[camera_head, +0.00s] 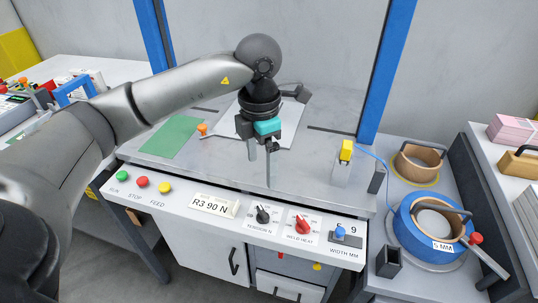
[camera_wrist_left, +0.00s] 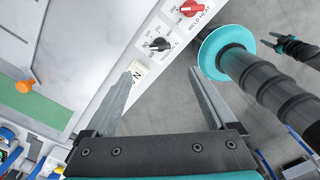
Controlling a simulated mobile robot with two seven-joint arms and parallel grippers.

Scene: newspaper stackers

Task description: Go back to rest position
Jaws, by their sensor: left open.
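My left gripper (camera_head: 261,154) hangs over the grey workbench (camera_head: 320,163), above its front part and behind the control panel. Its fingers point down. In the left wrist view the two fingers (camera_wrist_left: 164,70) are wide apart with nothing between them, so it is open and empty. Beneath them in that view are the panel's edge and grey floor. My left arm reaches in from the left across the bench. My right gripper cannot be made out in the head view.
The front panel (camera_head: 185,197) carries green, red and yellow buttons and several knobs. A green mat (camera_head: 172,137) and white sheet lie on the bench. A blue upright (camera_head: 390,60) stands behind. At right are a blue tape roll (camera_head: 408,222) and a brown one (camera_head: 418,162). Grey floor lies in front.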

